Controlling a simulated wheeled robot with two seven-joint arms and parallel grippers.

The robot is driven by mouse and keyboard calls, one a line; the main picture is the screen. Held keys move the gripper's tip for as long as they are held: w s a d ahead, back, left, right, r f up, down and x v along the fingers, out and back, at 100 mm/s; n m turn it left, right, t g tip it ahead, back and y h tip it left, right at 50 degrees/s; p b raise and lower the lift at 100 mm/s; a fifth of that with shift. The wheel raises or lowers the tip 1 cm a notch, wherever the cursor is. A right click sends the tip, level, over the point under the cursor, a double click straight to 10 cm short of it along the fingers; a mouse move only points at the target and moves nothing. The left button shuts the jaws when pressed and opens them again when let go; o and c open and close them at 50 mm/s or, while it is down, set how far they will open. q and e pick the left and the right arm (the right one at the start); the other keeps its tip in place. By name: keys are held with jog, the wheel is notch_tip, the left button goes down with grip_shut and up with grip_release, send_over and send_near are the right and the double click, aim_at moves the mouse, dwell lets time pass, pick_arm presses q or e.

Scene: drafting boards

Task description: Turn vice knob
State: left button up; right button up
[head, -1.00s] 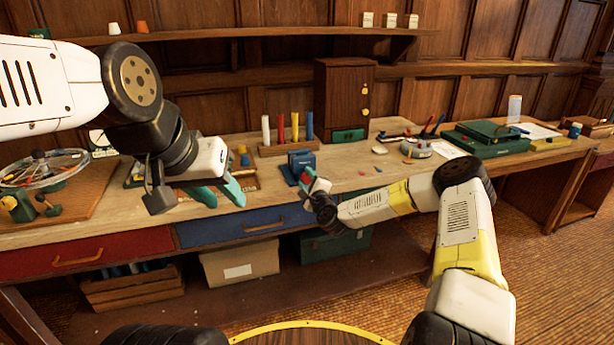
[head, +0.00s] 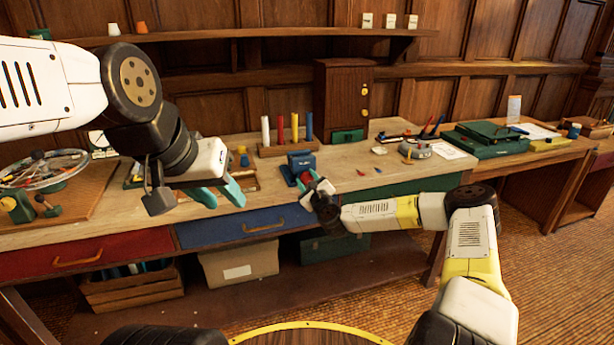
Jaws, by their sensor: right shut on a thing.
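The vice (head: 301,162) is a small blue block on a blue base near the front edge of the workbench (head: 345,170), at the middle of the head view. My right gripper (head: 314,183) is at the vice's front, shut on its knob, which the fingers mostly hide. A bit of red shows at the fingers. My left gripper (head: 221,194) has teal fingers, spread apart and empty, above the bench's front edge to the left of the vice.
A rack of coloured cylinders (head: 288,148) stands behind the vice, with a dark wooden cabinet (head: 341,98) at the back. Green cases (head: 488,138) lie at right. Small loose pieces lie right of the vice.

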jog(key=shift+a, duration=0.1)
jog(key=o, duration=1.4)
jog(key=shift+c, duration=0.2)
jog(key=shift+s, duration=0.1)
jog(key=v, duration=0.7)
jog(key=shift+s, duration=0.3)
